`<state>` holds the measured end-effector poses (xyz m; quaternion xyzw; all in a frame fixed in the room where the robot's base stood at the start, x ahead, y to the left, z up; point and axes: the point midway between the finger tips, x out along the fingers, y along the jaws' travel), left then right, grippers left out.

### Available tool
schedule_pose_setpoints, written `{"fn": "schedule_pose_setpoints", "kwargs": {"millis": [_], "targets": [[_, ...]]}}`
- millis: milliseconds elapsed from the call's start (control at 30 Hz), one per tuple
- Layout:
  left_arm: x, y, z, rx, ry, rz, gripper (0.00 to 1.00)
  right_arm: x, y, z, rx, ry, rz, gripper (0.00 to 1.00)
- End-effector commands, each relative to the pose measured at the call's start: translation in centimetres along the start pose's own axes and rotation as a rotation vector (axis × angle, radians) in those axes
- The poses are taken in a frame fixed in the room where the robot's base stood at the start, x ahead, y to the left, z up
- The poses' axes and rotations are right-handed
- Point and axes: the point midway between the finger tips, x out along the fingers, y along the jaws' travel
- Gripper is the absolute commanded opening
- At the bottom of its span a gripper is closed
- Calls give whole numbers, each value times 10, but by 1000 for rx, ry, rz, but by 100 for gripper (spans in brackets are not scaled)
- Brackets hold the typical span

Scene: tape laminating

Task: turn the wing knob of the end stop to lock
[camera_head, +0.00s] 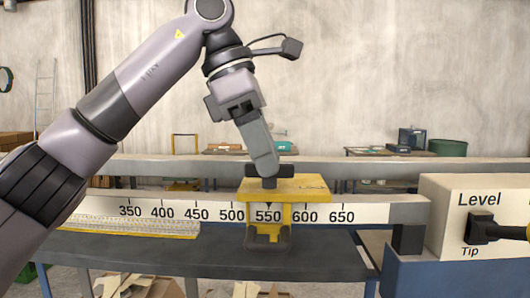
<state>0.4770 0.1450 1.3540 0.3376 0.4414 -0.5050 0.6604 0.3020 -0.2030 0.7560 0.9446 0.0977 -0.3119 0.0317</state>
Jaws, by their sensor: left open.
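The yellow end stop (285,190) sits on the rail with the number scale (340,215), around the 550 mark. A small dark piece, apparently the wing knob (269,183), shows on top of it. My left gripper (264,168) comes down from above, slightly tilted, with its fingertips right at the knob. I see it edge-on, so one finger covers the other; it is open. Whether the fingers touch the knob, and which way its wings point, cannot be told. My right gripper is out of view.
A cream box (485,195) marked Level and Tip, with a black lever (484,230), stands at the right end of the rail. A yellow ruler strip (130,227) lies along the left. A dark table surface (200,255) is mostly bare in front.

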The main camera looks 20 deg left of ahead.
Motion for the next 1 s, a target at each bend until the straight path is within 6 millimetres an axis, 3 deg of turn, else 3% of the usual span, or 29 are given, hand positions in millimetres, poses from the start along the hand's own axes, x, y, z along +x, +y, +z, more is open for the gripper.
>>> {"fn": "schedule_pose_setpoints", "kwargs": {"millis": [333, 500, 1000], "targets": [[-45, 0, 1, -1, -1, 4, 40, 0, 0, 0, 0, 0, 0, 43], [-58, 0, 1, 1, 2, 0, 40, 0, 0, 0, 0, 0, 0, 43], [-68, 0, 0, 2, -1, 0, 40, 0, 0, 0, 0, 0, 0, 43]]}}
